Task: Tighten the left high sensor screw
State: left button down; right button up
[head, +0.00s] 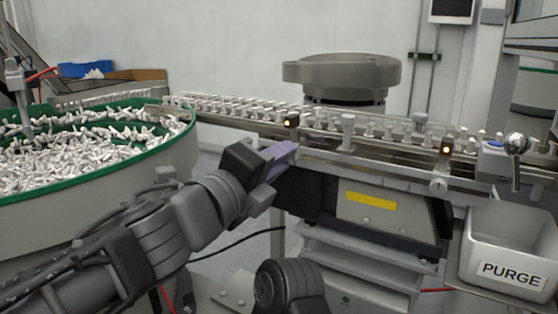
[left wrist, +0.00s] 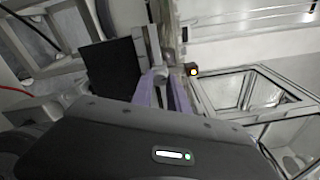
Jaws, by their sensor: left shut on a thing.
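The left sensor (head: 291,121), a small dark block with a lit amber lamp, sits on the near rail of the conveyor in the head view. In the left wrist view the same sensor (left wrist: 191,69) is just right of the fingertips. My left gripper (head: 284,153) has purple fingers and reaches to the rail just below this sensor. In the left wrist view my left gripper (left wrist: 162,84) is shut on a small grey screw head (left wrist: 158,76) between its fingertips. The fingers hide the screw in the head view. My right gripper is not in view.
A second lit sensor (head: 446,149) stands farther right on the rail. The conveyor (head: 240,121) carries a row of white parts. A green-rimmed bowl (head: 178,142) of loose parts is at left. A white PURGE bin (head: 480,258) is at lower right, by a ball-topped lever (head: 516,145).

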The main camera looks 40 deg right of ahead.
pick_arm(q)
jog(key=shift+f+m, duration=0.1)
jog(key=shift+m, duration=0.9)
jog(key=c, duration=1.3)
grip_release()
jog(key=shift+a, duration=0.1)
jog(key=v, duration=0.7)
jog(key=shift+s+a, duration=0.1)
jog(key=shift+a, duration=0.2)
